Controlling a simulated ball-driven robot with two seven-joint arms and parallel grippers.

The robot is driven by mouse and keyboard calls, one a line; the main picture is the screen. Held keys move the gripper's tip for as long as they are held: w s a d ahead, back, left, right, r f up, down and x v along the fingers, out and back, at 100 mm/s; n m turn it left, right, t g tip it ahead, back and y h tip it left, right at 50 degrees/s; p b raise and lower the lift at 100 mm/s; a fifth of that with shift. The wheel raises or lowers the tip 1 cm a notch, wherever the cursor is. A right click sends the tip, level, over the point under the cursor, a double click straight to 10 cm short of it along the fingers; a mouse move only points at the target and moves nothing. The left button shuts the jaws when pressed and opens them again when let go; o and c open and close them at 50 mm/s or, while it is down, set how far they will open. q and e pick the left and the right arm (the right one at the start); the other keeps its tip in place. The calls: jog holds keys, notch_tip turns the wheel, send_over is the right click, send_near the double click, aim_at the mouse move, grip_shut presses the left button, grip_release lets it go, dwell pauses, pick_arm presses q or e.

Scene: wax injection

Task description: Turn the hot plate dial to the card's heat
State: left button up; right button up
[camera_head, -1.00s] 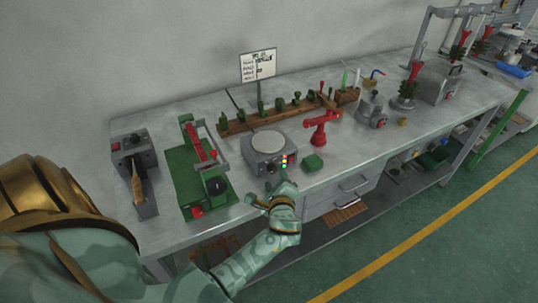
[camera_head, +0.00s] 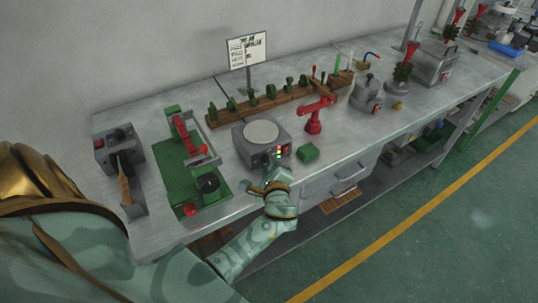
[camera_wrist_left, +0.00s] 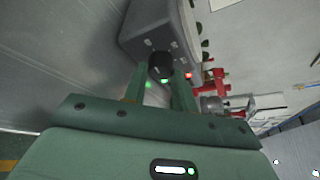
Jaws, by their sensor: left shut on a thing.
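The hot plate (camera_head: 243,145) is a grey box with a round pale top, standing near the front edge of the bench. Small coloured lights show on its front. The card (camera_head: 247,51) stands upright on a post behind it; its small writing is too blurred to read. In the left wrist view the black round dial (camera_wrist_left: 160,66) sits on the hot plate's front face (camera_wrist_left: 147,42). My left gripper (camera_wrist_left: 163,78) has its two green fingers on either side of the dial, shut on it. In the head view this gripper (camera_head: 264,184) is in front of the hot plate, and the dial is hard to make out.
A green block (camera_head: 308,152) and a red stand (camera_head: 313,120) are right of the hot plate. A green-based device (camera_head: 176,186) with a red lever is to the left. A wooden rack (camera_head: 227,116) runs behind. Drawers (camera_head: 340,180) are under the bench front.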

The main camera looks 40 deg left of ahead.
pick_arm(q)
jog(key=shift+r+p, duration=0.2)
jog(key=shift+p, duration=0.25)
jog(key=m+g+p, duration=0.1)
jog(key=m+p, duration=0.1)
jog(key=p, duration=0.1)
jog(key=shift+w+r+p, duration=0.1)
jog(key=shift+r+p, duration=0.1)
jog(key=shift+p, duration=0.1)
jog(key=shift+w+d+m+g+p, duration=0.1)
jog(key=shift+m+g+p, duration=0.6)
jog(key=shift+p, duration=0.2)
jog(key=shift+f+m+g+p, duration=0.15)
jog(key=shift+m+g+p, duration=0.35)
jog(key=shift+m, duration=0.1)
jog(key=o, duration=1)
jog(key=shift+c, duration=0.2)
